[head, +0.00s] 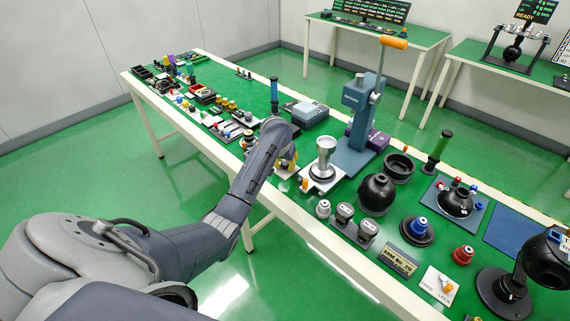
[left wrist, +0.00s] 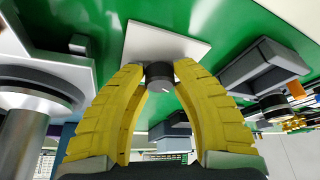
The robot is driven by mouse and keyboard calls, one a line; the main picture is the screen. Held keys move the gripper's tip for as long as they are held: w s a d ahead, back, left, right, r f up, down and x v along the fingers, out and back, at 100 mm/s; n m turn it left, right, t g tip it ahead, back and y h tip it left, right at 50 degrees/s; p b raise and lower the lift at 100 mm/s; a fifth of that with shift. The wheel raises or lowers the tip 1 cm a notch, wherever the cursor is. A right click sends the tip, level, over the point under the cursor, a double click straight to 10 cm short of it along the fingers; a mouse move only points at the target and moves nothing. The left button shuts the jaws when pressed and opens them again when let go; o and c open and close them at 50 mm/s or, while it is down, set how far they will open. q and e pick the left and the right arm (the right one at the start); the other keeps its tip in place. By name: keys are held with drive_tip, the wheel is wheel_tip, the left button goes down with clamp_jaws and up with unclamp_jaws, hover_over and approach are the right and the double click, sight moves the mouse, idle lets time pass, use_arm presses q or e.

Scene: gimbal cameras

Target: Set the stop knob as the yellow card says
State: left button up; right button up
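My left gripper (head: 287,164) reaches down over the near table edge, left of the silver cup stand. In the left wrist view its yellow fingers (left wrist: 160,72) are apart, one on each side of a dark grey round knob (left wrist: 160,76) on a white plate (left wrist: 165,42). The fingertips look close to the knob; contact is unclear. In the head view the arm mostly hides this knob. My right gripper is not in view.
A blue-grey press (head: 362,115) with an orange-tipped lever stands right of the gripper, beside the silver cup (head: 325,152). A grey box (head: 306,113) stands behind. Black spheres and small canisters fill the right part; small parts crowd the left end.

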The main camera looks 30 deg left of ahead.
use_arm(q)
clamp_jaws()
drive_tip(key=shift+a+m+h, duration=0.1)
drive_tip(key=shift+m+h, duration=0.2)
drive_tip(key=shift+m, duration=0.3)
drive_tip(key=m+h, duration=0.1)
drive_tip(key=m, duration=0.3)
drive_tip(key=shift+a+r+m+h, duration=0.1)
drive_tip(key=shift+r+m+h, duration=0.05)
drive_tip(key=shift+m+h, duration=0.25)
drive_tip(key=m+h, duration=0.1)
drive_tip(key=m, duration=0.1)
drive_tip(key=m+g+h, duration=0.1)
drive_tip(key=m, duration=0.2)
drive_tip(key=shift+w, duration=0.1)
drive_tip(key=m+g, duration=0.1)
drive_tip(key=m, duration=0.2)
drive_tip(key=m+g+h, duration=0.1)
drive_tip(key=m, duration=0.3)
drive_tip(key=m+g, duration=0.1)
drive_tip(key=m, duration=0.2)
drive_tip(key=shift+w+d, duration=0.1)
drive_tip(key=shift+d, duration=0.1)
drive_tip(key=shift+m+g, duration=0.8)
drive_tip(key=shift+m, duration=0.5)
